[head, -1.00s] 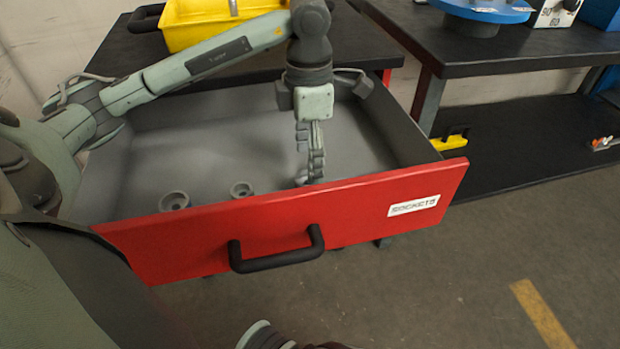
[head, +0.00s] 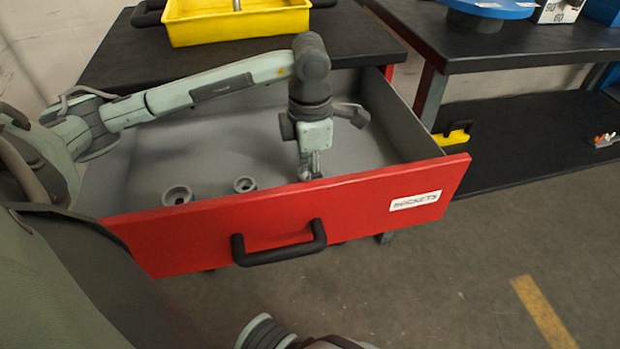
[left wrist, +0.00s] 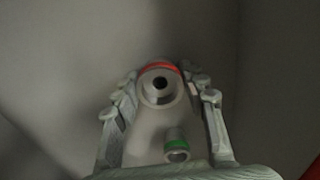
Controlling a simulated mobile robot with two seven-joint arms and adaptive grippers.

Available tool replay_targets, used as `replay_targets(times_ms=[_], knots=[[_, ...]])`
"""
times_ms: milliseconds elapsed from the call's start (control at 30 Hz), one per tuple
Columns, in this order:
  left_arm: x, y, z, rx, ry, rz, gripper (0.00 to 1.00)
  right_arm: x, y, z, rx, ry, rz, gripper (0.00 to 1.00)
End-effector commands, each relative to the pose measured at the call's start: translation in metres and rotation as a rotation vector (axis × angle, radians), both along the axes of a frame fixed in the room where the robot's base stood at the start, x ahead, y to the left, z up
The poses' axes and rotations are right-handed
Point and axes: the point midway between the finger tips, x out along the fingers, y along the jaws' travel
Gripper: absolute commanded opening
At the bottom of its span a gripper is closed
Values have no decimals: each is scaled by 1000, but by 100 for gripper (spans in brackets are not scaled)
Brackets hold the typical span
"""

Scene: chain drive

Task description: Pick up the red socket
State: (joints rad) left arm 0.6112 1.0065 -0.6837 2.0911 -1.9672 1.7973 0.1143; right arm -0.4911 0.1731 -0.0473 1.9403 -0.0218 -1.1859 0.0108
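The red socket (left wrist: 160,84), a metal ring with a red band, sits on the drawer floor in the left wrist view. My left gripper (left wrist: 160,92) is open, with one finger on each side of the socket; a slim gap seems to show at the tips, and contact cannot be made out. In the head view my left gripper (head: 308,170) points down into the drawer behind its front panel, and the red socket is hidden there. My right gripper is not in view.
A green-banded socket (left wrist: 176,147) stands close to the red one, between my fingers' bases. Two grey sockets (head: 177,195) (head: 245,184) lie to the left in the open drawer. Its red front panel (head: 365,205) rises close to my gripper. A yellow bin (head: 215,28) stands on the bench above.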

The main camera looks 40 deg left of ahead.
Motion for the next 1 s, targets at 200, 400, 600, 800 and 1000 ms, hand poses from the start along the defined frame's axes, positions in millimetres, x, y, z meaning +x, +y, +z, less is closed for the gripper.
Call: replay_targets(times_ms=[200,400,600,800,1000], knots=[[0,0,0,0,0,0,11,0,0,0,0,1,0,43],[0,0,1,-1,-1,0,5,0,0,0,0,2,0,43],[1,0,13,0,-5,0,5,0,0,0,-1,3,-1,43],[2,0,53,-1,-7,-1,5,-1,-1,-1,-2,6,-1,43],[1,0,88,0,-5,0,5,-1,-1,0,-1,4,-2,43]])
